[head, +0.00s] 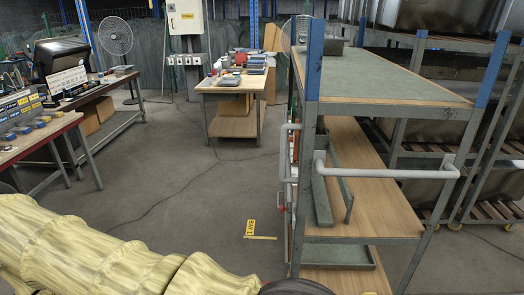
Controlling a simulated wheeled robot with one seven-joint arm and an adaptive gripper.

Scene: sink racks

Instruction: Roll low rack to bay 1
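A wheelless-looking rack with a green-grey top (385,78), wooden shelves, grey frame and blue corner posts stands close on the right; it appears to be the low rack. Its feet are cut off or hidden. A grey bar handle (390,172) runs across its near end. A white and red tube fitting (285,170) is at its left side. A yellow floor label (251,228) and short yellow strip lie just left of it; the label's text is too small to read surely. My yellow-sleeved arm crosses the lower left, ending in a dark part at the bottom edge. My gripper's fingers are not visible.
A taller rack (463,150) with large bins stands close behind on the right. A wooden worktable (232,88) with tools stands ahead, and workbenches (110,85) line the left. A fan (115,36) stands behind them.

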